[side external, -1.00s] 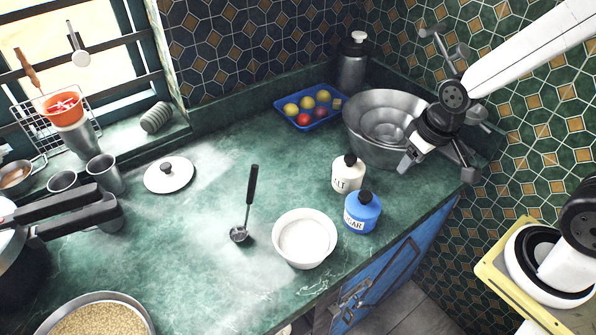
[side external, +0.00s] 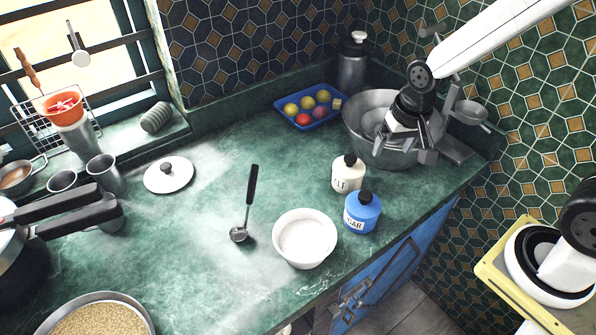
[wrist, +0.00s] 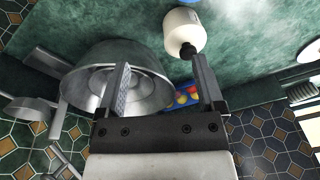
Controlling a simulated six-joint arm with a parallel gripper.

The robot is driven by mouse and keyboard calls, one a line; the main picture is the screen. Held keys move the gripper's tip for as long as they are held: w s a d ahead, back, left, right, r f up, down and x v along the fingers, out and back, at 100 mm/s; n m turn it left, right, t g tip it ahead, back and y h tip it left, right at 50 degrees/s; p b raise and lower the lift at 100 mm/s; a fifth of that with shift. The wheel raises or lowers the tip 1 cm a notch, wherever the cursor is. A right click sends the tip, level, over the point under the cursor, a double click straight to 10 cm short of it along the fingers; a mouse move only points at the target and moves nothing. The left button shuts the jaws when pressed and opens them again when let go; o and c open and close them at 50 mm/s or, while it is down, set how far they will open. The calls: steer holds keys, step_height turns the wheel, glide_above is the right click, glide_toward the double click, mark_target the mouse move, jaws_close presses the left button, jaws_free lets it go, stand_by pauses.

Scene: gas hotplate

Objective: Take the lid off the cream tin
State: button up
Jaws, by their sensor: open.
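The cream tin (side external: 345,178) with dark "LT" lettering stands upright on the green counter, behind the blue sugar tin (side external: 362,214). Its lid has a black knob (side external: 350,160) and is on the tin. In the wrist view the cream tin (wrist: 184,30) is at the top, its black knob (wrist: 188,50) pointing down the picture near the right finger. My gripper (side external: 406,149) is open and empty, to the right of the tin and over the metal bowls. In the wrist view its two fingers (wrist: 160,66) are spread apart, with nothing between them gripped.
Nested metal bowls (side external: 358,125) stand under my gripper. A blue tray of fruit (side external: 290,117) and a metal canister (side external: 352,70) are behind. A white bowl (side external: 304,262) and a ladle (side external: 248,205) lie left of the tins. The counter's left middle is mostly clear.

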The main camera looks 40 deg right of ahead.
mark_target(351, 157)
steer(key=shift+w+a+f+m+g, duration=0.15)
steer(key=shift+w+f+m+g, duration=0.15)
steer(key=shift+w+m, duration=1.35)
steer(key=shift+w+a+f+m+g, duration=0.2)
steer(key=shift+w+m+g, duration=0.1)
steer(key=shift+w+m, duration=1.35)
steer(key=shift+w+a+f+m+g, duration=0.15)
steer(key=shift+w+f+m+g, duration=0.15)
steer(key=shift+w+m, duration=1.35)
steer(key=shift+s, duration=0.15)
steer(key=shift+f, duration=1.25)
steer(key=shift+f, duration=2.6)
jaws_close()
